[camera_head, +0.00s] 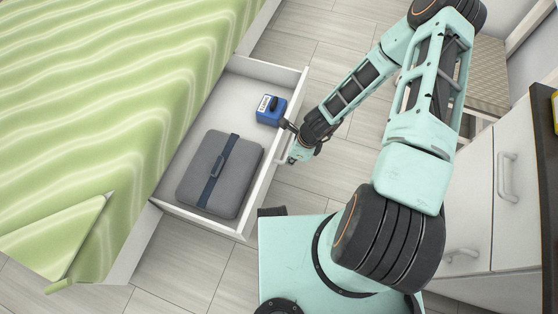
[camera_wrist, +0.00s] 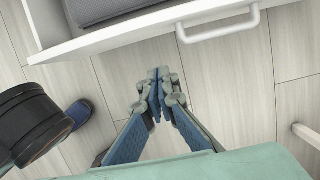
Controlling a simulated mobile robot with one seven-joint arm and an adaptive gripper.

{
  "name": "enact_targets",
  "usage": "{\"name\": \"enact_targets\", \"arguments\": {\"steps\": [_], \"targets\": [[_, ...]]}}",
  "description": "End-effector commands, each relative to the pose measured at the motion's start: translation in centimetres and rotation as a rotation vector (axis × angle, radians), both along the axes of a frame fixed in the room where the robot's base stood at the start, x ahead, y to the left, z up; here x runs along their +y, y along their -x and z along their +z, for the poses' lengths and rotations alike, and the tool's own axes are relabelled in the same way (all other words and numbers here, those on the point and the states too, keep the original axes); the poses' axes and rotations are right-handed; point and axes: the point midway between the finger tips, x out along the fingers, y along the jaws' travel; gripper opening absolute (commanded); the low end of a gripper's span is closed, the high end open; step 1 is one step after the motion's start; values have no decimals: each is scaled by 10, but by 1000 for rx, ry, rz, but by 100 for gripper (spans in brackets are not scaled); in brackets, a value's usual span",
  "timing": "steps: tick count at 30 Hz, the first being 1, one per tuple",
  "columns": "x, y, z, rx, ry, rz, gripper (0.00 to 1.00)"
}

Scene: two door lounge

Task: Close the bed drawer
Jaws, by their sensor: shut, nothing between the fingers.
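The white bed drawer (camera_head: 236,232) stands pulled out from under the green bed (camera_head: 100,90). Inside lie a grey case (camera_head: 203,170) with a dark strap and a small blue box (camera_head: 270,110). The drawer front also shows across the top of the wrist view (camera_wrist: 130,38), with its white bar handle (camera_wrist: 222,30). My gripper (camera_head: 297,155) is beside the outer side of the drawer front, near the handle; its fingers are mostly hidden in the head view. In the wrist view my gripper's fingers (camera_wrist: 157,76) are shut and empty, over the floor and below the handle in the picture.
A white cabinet (camera_head: 515,210) with handles stands at the right, and a woven-seat chair (camera_head: 485,80) behind my arm. A blue slipper-like object (camera_wrist: 80,112) lies on the floor in the wrist view. Plank floor shows between the drawer and cabinet.

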Motion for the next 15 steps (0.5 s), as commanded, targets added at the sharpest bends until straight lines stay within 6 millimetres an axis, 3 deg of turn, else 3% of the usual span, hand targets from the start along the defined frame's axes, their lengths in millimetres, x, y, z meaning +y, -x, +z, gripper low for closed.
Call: {"name": "enact_targets", "arguments": {"steps": [5,15], "targets": [[6,-1,-25,2,-1,0,0],[22,-8,-96,0,0,2,0]]}}
